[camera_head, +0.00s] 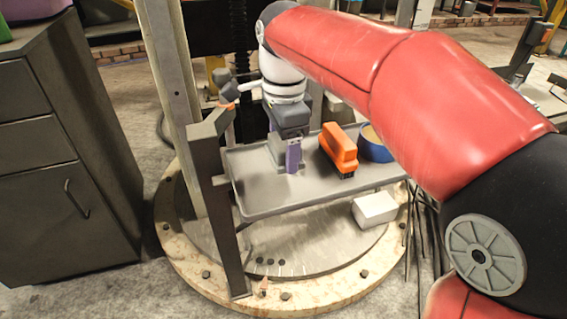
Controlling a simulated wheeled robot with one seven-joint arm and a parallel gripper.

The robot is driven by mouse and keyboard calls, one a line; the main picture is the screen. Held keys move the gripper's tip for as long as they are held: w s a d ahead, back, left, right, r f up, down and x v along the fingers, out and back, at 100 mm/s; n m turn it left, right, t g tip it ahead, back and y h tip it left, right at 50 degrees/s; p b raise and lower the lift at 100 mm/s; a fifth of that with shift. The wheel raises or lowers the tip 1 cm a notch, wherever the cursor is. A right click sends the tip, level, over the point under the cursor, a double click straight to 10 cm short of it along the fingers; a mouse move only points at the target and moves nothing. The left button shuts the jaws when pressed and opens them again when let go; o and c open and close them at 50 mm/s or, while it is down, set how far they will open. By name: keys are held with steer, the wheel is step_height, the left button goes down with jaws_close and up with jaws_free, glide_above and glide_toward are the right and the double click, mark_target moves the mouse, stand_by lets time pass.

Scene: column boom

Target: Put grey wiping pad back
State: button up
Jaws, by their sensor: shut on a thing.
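My gripper (291,146) points down over the left half of the grey tray (250,203). It is shut on a small grey block, which looks like the grey wiping pad (277,151). The pad is low over the tray, partly hidden by the purple piece at the jaws; I cannot tell whether it touches the tray or whether the purple piece is part of my gripper.
An orange tool with a dark base (339,148) stands right of my gripper on the tray, with a blue round container (374,146) beyond it. A dark upright post (216,205) flanks the tray's left end. A white box (374,209) sits below. The tray's front left is clear.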

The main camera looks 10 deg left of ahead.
mark_target(283, 178)
steer(key=shift+f, duration=2.35)
steer(key=shift+f+b, duration=0.1)
steer(key=shift+b, duration=0.2)
steer(key=o, duration=0.9)
